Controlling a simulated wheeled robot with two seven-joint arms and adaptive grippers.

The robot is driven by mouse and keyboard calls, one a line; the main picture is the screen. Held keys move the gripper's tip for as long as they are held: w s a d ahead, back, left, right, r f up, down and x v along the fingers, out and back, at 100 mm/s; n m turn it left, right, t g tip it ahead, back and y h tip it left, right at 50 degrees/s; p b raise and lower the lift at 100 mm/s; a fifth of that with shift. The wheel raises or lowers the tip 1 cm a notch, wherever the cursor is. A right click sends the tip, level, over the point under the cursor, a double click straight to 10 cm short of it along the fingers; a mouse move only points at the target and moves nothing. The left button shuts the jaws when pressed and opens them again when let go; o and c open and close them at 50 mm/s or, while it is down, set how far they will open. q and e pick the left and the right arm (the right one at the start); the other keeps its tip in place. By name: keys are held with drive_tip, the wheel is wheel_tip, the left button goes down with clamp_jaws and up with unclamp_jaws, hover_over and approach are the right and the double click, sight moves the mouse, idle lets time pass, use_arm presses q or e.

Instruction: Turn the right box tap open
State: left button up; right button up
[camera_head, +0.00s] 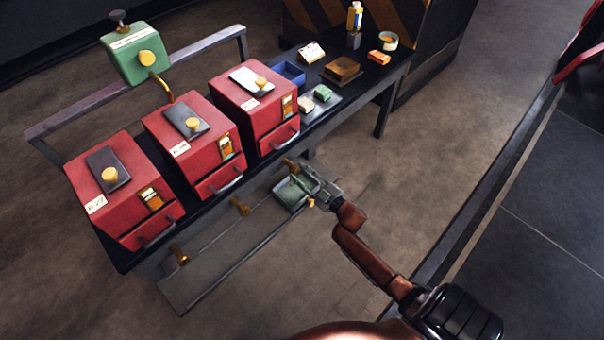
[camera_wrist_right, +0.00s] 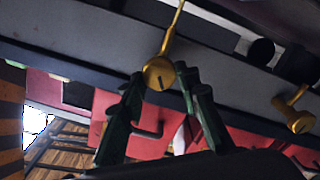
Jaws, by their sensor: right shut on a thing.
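The right box tap is a brass tap (camera_head: 290,164) on the front rail below the right red box (camera_head: 247,100). My right gripper (camera_head: 300,176) reaches in from the lower right and is shut on this tap. In the right wrist view, the round brass tap end (camera_wrist_right: 159,73) sits between the two dark green fingertips (camera_wrist_right: 160,78) of my right gripper. The fingers partly hide the tap in the head view, and how far it is turned is unclear. My left gripper is not in view.
Two other brass taps, the middle one (camera_head: 240,207) and the left one (camera_head: 180,254), are on the same rail. Red boxes stand on the dark bench (camera_head: 391,72). The floor to the right is clear.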

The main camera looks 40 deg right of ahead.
drive_tip(key=shift+n, duration=1)
drive_tip(key=shift+a+f+n, duration=0.1)
drive_tip(key=shift+n, duration=0.8)
drive_tip(key=n, duration=0.3)
drive_tip(key=shift+f+n, duration=0.1)
drive_tip(key=shift+n, duration=0.2)
drive_tip(key=shift+n+b, duration=0.45)
drive_tip(key=shift+n, duration=1.45)
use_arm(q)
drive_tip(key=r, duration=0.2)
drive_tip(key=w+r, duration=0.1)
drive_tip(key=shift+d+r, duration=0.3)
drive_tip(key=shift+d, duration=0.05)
